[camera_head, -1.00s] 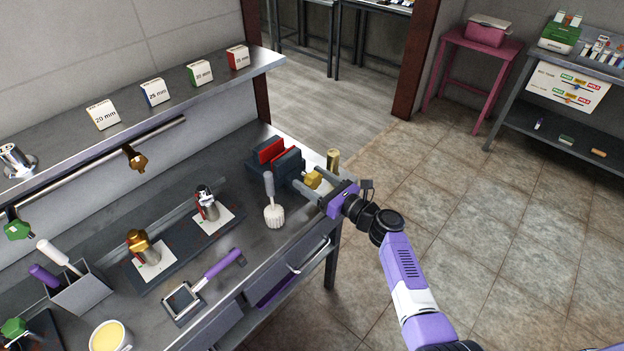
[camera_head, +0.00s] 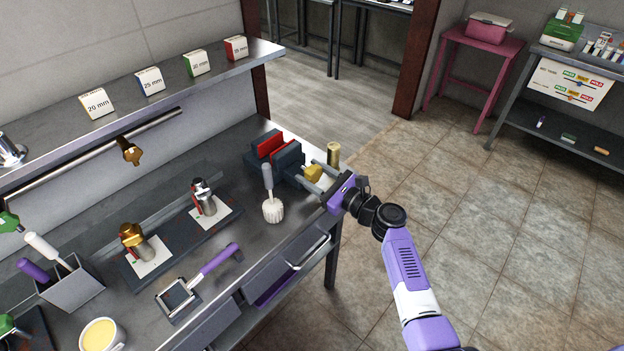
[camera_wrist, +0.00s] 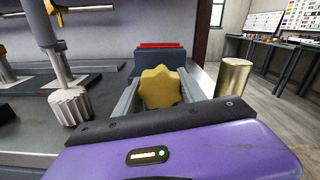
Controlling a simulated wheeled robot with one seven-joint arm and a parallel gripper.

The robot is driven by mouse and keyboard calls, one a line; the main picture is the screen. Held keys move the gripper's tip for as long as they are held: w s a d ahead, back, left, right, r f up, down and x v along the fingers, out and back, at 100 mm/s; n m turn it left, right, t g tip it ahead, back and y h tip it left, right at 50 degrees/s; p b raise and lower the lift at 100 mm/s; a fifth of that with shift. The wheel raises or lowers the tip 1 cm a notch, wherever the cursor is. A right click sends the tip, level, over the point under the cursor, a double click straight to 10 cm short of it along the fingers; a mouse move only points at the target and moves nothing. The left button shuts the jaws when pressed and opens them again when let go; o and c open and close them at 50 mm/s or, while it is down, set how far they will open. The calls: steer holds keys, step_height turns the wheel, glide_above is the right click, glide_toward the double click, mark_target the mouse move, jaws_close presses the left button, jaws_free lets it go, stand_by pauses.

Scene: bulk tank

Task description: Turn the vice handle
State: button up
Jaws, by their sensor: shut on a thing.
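The vice (camera_head: 282,158) is dark with red jaw faces and stands at the far end of the workbench. Its handle is a yellow star-shaped knob (camera_wrist: 161,88) on the side facing my gripper; the knob (camera_head: 313,173) also shows in the head view. My gripper (camera_head: 315,178) is purple with grey fingers and reaches in from the right. In the wrist view its fingers (camera_wrist: 160,97) lie on either side of the knob, shut on it. The red-topped vice body (camera_wrist: 160,55) is directly behind the knob, partly hidden by it.
A brass cylinder (camera_head: 333,155) stands close to the right of my gripper. A white-bristled brush (camera_head: 272,208) stands upright to its left. The floor at right is clear.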

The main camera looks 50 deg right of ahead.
steer(key=shift+n, duration=0.4)
steer(key=o, duration=1.4)
steer(key=shift+c, duration=0.2)
steer(key=s, duration=0.8)
steer(key=shift+d+b, duration=0.15)
steer(key=shift+b, duration=0.3)
